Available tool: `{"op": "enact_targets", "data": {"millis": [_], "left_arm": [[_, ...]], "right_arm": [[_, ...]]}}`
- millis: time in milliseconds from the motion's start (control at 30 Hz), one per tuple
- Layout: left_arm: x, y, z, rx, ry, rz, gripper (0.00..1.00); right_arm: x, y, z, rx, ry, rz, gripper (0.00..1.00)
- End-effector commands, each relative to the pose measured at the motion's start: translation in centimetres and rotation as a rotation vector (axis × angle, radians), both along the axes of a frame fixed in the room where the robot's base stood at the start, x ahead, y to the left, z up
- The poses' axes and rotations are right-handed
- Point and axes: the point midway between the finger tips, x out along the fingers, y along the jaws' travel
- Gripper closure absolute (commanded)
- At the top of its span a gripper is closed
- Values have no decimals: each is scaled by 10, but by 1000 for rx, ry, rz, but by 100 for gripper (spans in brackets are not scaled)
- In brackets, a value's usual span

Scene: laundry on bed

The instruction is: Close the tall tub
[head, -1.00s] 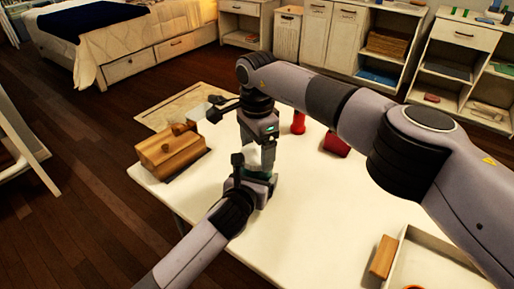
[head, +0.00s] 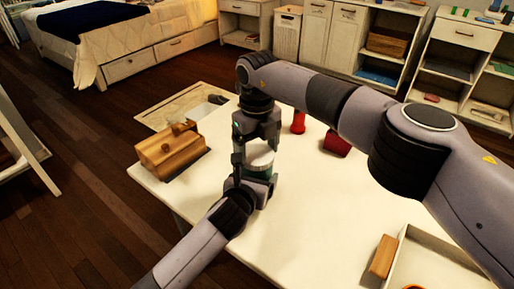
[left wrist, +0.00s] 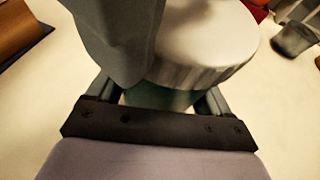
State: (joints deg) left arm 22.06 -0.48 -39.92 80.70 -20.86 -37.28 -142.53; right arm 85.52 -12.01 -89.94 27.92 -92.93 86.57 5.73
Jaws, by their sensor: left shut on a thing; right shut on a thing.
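The tall tub is a green body (head: 258,173) with a white lid (head: 262,158) on it, upright near the middle of the table. My left gripper (head: 256,181) is low at the tub, shut on its green body. My right gripper (head: 257,146) comes from above and is shut on the white lid; its fingers partly hide the lid. In the left wrist view the ribbed white lid (left wrist: 205,45) sits above the green body (left wrist: 160,97), and a grey right finger covers the lid's left side. I cannot tell how tightly the lid sits.
A wooden box (head: 172,150) stands at the table's left edge. A red bottle (head: 298,122) and a red block (head: 337,144) are behind the tub to the right. A white tray (head: 440,250) and a wooden block (head: 383,257) lie front right. The middle front of the table (head: 320,215) is clear.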

Motion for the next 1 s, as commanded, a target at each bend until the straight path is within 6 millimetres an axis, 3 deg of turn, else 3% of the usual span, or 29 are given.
{"op": "enact_targets", "data": {"millis": [400,600,633,667,1000], "left_arm": [[-1,0,-2,1,3,0,100],[-1,0,-2,1,3,0,100],[-1,0,-1,1,3,0,100],[-1,0,-1,1,3,0,100],[-1,0,-1,0,3,0,100]], "right_arm": [[0,0,0,1,-1,-657,54],[0,0,0,1,-1,-702,54],[0,0,0,1,-1,-702,8],[0,0,0,1,-1,-701,0],[0,0,8,1,-2,-700,0]]}}
